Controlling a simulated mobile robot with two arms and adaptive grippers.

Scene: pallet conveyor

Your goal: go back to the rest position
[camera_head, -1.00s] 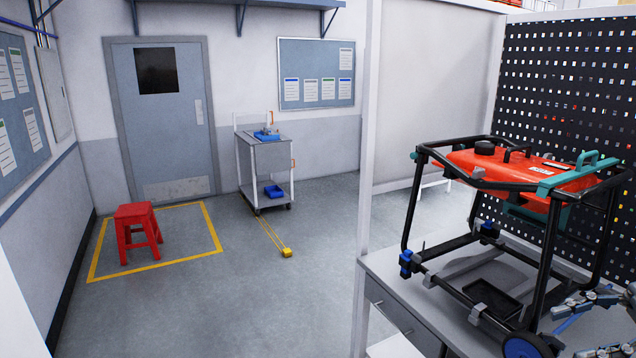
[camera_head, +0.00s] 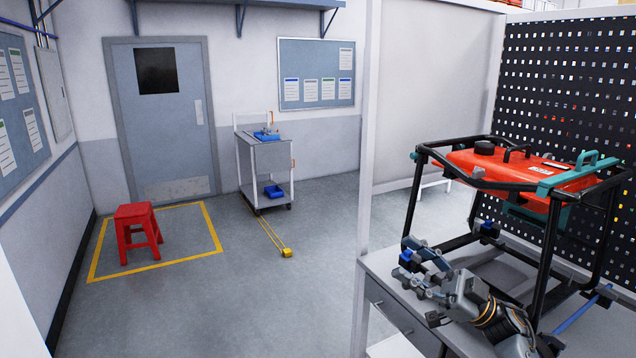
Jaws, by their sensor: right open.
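My right gripper (camera_head: 413,260) is in the lower right of the head view, with its arm coming in from the bottom edge. Its fingers are spread, nothing is between them, and they point left and up. It is in front of the lower left part of a black tubular frame (camera_head: 543,262), overlapping it in the picture; I cannot tell whether they touch. The arm hides part of the frame's base. My left gripper is out of view.
The frame carries a red tank (camera_head: 470,160) and stands on a grey workbench (camera_head: 385,262). A black perforated panel (camera_head: 570,60) rises behind it. A white post (camera_head: 367,150) stands left of the bench. A red stool (camera_head: 134,215) and a trolley (camera_head: 265,160) are farther off; open floor lies between.

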